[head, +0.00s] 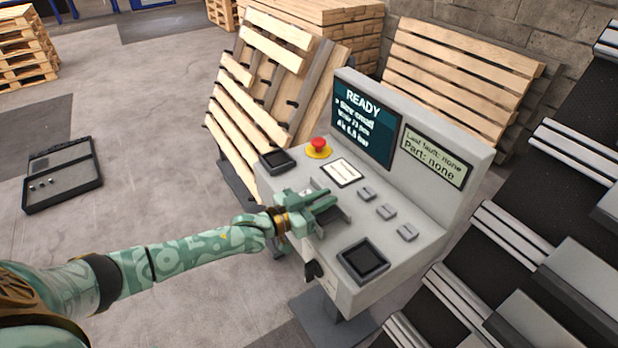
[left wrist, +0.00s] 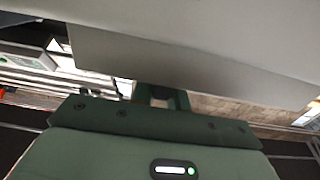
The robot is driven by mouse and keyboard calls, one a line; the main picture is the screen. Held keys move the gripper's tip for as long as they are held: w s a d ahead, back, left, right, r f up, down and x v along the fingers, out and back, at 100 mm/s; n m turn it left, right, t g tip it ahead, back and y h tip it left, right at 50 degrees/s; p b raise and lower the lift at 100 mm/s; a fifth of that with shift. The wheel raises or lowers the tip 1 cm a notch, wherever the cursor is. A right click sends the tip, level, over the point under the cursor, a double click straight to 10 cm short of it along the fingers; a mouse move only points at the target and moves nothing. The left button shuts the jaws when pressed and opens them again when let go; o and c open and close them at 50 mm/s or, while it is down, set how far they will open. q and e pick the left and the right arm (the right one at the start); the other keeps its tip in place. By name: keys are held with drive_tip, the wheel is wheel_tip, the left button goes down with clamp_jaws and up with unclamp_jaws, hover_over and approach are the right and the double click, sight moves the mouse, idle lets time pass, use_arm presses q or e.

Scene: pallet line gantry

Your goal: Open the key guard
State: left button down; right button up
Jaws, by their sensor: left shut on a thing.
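My left gripper (head: 322,203) reaches in from the left over the sloped top of the grey control console (head: 310,185). Its green fingers are shut on a small grey part of the panel, which I take to be the key guard (head: 339,216). The fingers hide most of the guard, so its angle and what lies under it cannot be made out. In the left wrist view, the fingertips (left wrist: 160,97) meet the lower edge of a large pale grey surface, which fills the top. My right gripper is not in view.
A red emergency button (head: 318,146), a white label (head: 341,172), grey buttons (head: 385,211) and two black square pads (head: 362,260) sit around the gripper. A READY screen (head: 362,122) stands behind. Pallets (head: 455,75) lean at the back. A conveyor (head: 500,232) runs at right.

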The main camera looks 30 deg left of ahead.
use_arm(q)
drive_tip(key=shift+s+d+r, duration=0.2)
drive_tip(key=shift+s+d, duration=0.05)
drive_tip(key=shift+d, duration=0.2)
drive_tip(key=shift+d+f, duration=0.1)
drive_tip(key=shift+f, duration=0.1)
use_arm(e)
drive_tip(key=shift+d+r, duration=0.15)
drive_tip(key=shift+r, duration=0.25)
use_arm(q)
drive_tip(key=c, duration=1.4)
unclamp_jaws()
drive_tip(key=shift+o, duration=0.2)
drive_tip(key=shift+s, duration=0.25)
drive_tip(key=p+v, duration=0.3)
drive_tip(key=v, duration=1.3)
drive_tip(key=shift+a, duration=0.2)
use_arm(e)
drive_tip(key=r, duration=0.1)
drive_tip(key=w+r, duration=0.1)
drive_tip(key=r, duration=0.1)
use_arm(q)
drive_tip(key=shift+w+f, duration=0.1)
